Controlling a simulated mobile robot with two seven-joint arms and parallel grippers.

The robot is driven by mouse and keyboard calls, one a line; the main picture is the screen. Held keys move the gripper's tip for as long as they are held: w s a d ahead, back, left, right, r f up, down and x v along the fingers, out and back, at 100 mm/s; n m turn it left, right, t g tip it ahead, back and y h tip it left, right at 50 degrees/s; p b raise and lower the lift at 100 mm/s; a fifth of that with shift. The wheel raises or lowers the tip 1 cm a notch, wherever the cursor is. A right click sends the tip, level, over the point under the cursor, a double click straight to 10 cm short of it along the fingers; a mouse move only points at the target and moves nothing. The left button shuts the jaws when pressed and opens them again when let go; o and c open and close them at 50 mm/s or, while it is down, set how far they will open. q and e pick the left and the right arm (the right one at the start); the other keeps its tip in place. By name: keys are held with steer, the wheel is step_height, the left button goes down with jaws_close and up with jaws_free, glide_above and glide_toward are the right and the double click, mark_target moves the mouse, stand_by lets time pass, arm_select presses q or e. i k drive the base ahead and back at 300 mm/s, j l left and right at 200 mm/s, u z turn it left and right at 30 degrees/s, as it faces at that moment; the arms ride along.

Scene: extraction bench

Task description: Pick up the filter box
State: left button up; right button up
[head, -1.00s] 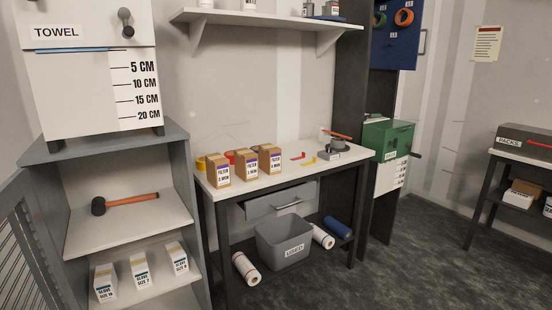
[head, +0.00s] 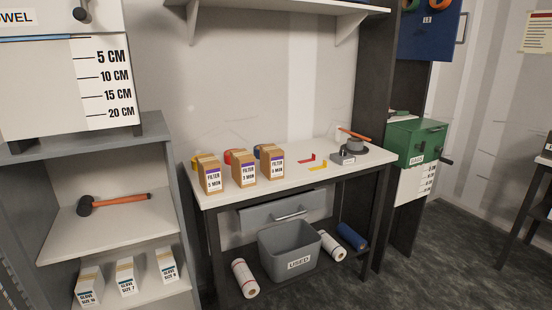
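Three brown filter boxes stand upright in a row on the left part of the white bench top: a left filter box (head: 210,174), a middle filter box (head: 244,168) and a right filter box (head: 271,162). Each has a white label reading FILTER with a month count in small print and a purple band. Round yellow, red and blue items show partly behind them. Neither of my grippers is in the head view.
The bench (head: 345,172) also holds a red piece (head: 307,159), a yellow piece (head: 318,167) and a grey device (head: 344,158). A grey USED bin (head: 290,250) and rolls sit below. A shelf unit (head: 110,225) stands left, a green box (head: 416,141) right. A shelf hangs above.

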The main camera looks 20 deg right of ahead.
mark_target(271, 156)
steer(key=i+l, duration=0.3)
steer(key=i, duration=0.15)
steer(key=i+l+u, duration=0.1)
steer(key=i+l, duration=0.2)
steer(key=i, duration=0.15)
